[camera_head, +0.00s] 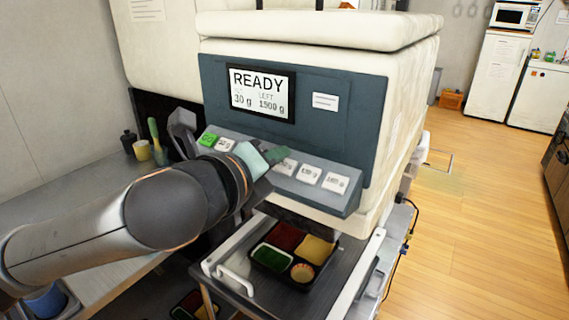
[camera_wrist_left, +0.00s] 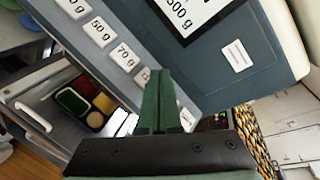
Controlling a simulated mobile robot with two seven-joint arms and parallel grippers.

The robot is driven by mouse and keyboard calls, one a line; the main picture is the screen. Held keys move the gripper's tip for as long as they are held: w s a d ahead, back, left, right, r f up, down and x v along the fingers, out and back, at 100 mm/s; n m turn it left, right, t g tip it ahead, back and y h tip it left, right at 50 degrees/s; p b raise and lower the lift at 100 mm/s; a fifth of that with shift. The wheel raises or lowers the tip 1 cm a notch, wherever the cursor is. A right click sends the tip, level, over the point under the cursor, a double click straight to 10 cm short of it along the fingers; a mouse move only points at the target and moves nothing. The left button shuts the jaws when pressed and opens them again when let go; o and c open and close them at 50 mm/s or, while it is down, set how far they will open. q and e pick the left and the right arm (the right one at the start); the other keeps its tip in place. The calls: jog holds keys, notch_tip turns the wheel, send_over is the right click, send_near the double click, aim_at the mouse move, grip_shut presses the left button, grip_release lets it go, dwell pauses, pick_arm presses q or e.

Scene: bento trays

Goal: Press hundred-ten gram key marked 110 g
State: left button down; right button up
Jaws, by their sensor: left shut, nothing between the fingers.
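A slanted key row runs along the front of the dispenser (camera_head: 320,110). My left gripper (camera_head: 277,155) is shut and empty, its green fingers in front of the middle of the row. In the left wrist view the fingertips (camera_wrist_left: 159,72) overlap the row just right of the 70 g key (camera_wrist_left: 124,57). The key beside that one (camera_wrist_left: 143,75) is partly covered; its label seems to begin with 1, the rest hidden. Whether the fingertips touch a key cannot be told. The display (camera_head: 262,92) reads READY, 30 g and 1500 g.
A bento tray (camera_head: 253,262) with coloured compartments sits on a dark shelf (camera_head: 335,268) with white rails below the keys. A grey lever-like part (camera_head: 183,130) stands left of the row. Bottles and a cup (camera_head: 142,150) stand on the left counter.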

pick_arm(q)
jog(key=shift+f, duration=0.1)
jog(key=shift+w+d+f, duration=0.1)
jog(key=shift+w+f, duration=0.1)
jog(key=shift+f, duration=0.1)
jog(key=shift+w+d+f, duration=0.15)
jog(key=shift+f, duration=0.25)
dwell(0.7)
jog(key=shift+r, duration=0.1)
jog(key=shift+s+a+r+p, duration=0.25)
jog(key=shift+s+r+p, duration=0.1)
jog(key=shift+r+p, duration=0.35)
jog(key=shift+s+a+r+p, duration=0.1)
jog(key=shift+r+p, duration=0.3)
jog(key=shift+p, duration=0.1)
jog(key=r+p, duration=0.1)
jog(key=s+a+r+p, duration=0.1)
jog(key=r+p, duration=0.1)
jog(key=shift+s+a+r+p, duration=0.15)
jog(key=shift+s+r+p, duration=0.15)
jog(key=shift+s, duration=0.1)
